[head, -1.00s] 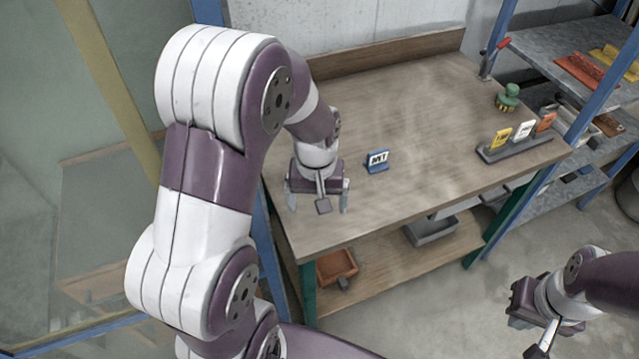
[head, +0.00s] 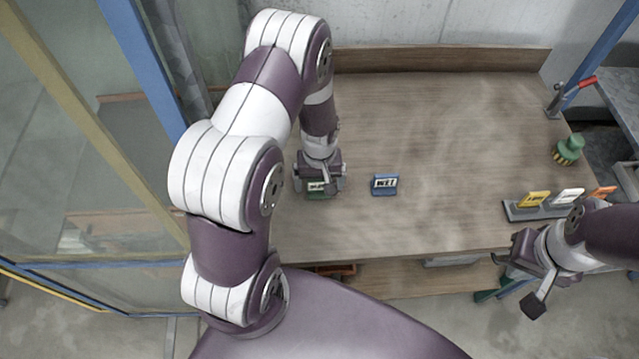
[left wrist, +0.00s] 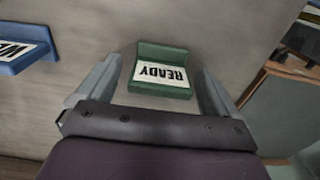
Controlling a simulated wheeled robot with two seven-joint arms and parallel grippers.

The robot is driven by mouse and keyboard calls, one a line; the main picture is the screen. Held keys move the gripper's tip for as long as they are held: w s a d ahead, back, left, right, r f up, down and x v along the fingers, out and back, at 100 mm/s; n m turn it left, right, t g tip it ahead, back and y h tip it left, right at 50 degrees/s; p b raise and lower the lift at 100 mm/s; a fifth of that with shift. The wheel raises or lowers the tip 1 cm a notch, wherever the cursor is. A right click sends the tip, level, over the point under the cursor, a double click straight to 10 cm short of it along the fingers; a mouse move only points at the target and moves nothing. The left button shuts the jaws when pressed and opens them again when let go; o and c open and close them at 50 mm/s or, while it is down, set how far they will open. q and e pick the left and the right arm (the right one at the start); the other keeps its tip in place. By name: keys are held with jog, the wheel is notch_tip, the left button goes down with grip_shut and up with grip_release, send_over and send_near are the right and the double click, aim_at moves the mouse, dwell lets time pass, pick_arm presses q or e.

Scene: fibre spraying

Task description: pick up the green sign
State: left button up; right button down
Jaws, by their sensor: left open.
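The green sign (left wrist: 160,70), with a white label reading READY, stands on the bench top. In the left wrist view it lies ahead of and between the two fingers of my left gripper (left wrist: 155,92), which is open and empty. In the head view the green sign (head: 317,188) shows just under my left gripper (head: 320,190), partly hidden by it. A blue sign (head: 385,184) with a white label stands just to the right; it also shows in the left wrist view (left wrist: 22,47). My right gripper (head: 520,275) hangs near the bench's front right corner, its fingers unclear.
The wooden bench (head: 440,130) is clear in the middle and back. A grey holder (head: 520,211) with yellow, white and orange signs stands at the right, near a green brush (head: 568,148). A raised board (head: 440,59) runs along the back edge.

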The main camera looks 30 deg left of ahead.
pick_arm(q)
jog(key=shift+c, duration=0.6)
jog(key=c, duration=0.5)
jog(key=shift+s+r, duration=0.1)
jog(key=shift+s, duration=0.05)
jog(key=c, duration=0.5)
